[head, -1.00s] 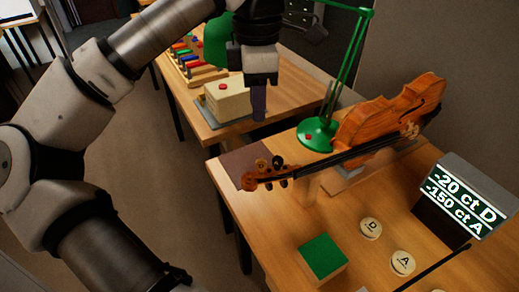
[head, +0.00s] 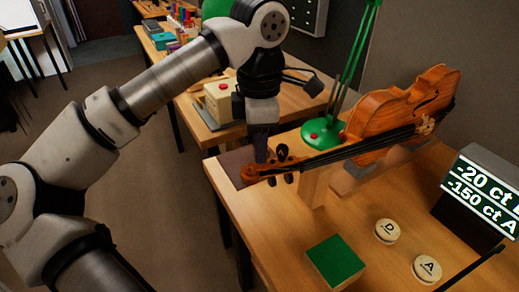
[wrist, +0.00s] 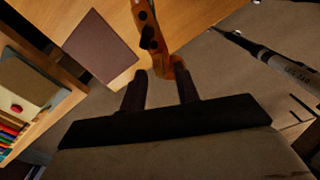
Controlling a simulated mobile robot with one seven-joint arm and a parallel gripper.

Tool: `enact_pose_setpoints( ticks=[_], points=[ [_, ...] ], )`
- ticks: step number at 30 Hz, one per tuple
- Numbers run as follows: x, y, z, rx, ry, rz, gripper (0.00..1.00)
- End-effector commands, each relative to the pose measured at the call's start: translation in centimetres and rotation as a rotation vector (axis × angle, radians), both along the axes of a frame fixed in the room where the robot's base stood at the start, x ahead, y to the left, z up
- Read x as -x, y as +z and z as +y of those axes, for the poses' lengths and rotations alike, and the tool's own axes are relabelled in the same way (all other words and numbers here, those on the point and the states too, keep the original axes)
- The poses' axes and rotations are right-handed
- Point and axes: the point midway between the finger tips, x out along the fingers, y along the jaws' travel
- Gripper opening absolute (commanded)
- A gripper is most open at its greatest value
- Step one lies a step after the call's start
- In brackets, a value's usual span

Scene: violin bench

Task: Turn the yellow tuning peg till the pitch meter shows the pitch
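The violin (head: 400,112) rests tilted on a stand, its neck and scroll (head: 250,172) pointing left. Dark pegs (head: 282,152) stick out at the pegbox; no yellow peg can be made out, and my fingers cover part of that area. In the wrist view, the scroll (wrist: 180,68) lies just ahead of my fingertips, with dark pegs (wrist: 150,36) beyond. My gripper (head: 261,158) points down at the scroll end; in the wrist view its fingers (wrist: 160,76) are apart with nothing gripped. The pitch meter (head: 482,195) reads -20 ct, its letter cut off, and -150 ct A.
Round D (head: 387,231) and A (head: 427,269) buttons and a green-topped block (head: 336,260) sit on the bench front. A green lamp (head: 322,134) stands behind the neck. A brown mat (head: 229,164) lies at the bench's left corner. A beige box with red button (head: 219,98) stands behind.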

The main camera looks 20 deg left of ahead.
Motion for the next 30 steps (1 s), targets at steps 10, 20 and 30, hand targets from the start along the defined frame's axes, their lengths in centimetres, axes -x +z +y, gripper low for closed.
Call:
enact_pose_setpoints(
  ticks=[10,20,30],
  points=[
    [0.00,-0.02,0.01,0.000,0.000,0.000,0.17],
    [0.02,-0.14,0.01,-0.001,0.015,0.000,0.00],
    [0.08,-0.03,-0.03,-0.001,0.117,0.001,0.00]
  ],
)
